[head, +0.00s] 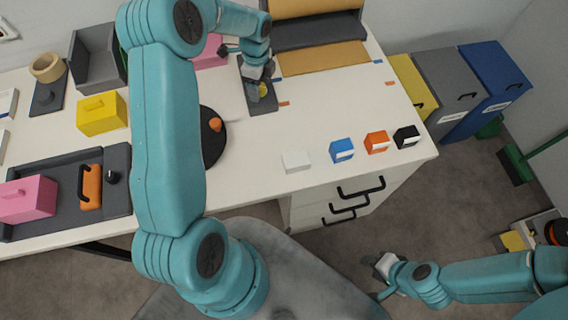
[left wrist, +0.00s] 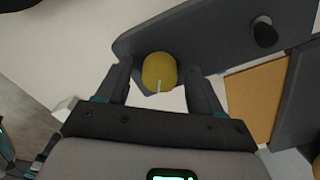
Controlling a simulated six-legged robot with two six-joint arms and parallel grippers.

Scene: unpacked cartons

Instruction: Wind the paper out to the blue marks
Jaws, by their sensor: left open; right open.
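The brown paper (head: 322,58) lies flat on the white table below its roll (head: 300,8) and a dark grey bar. A small blue mark (head: 378,62) lies beside the paper's right front corner, close to its front edge. Orange marks (head: 284,103) lie nearer the table's front. My left gripper (head: 262,85) is over the dark grey crank. In the left wrist view its open fingers (left wrist: 163,88) stand either side of the yellow crank knob (left wrist: 159,70), with visible gaps. My right gripper (head: 384,266) is open and empty, low over the floor.
White, blue, orange and black blocks (head: 342,150) stand along the front right of the table. A black disc with an orange knob (head: 215,125) is left of the crank. Boxes and trays fill the left side. Coloured bins (head: 487,90) stand beyond the right edge.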

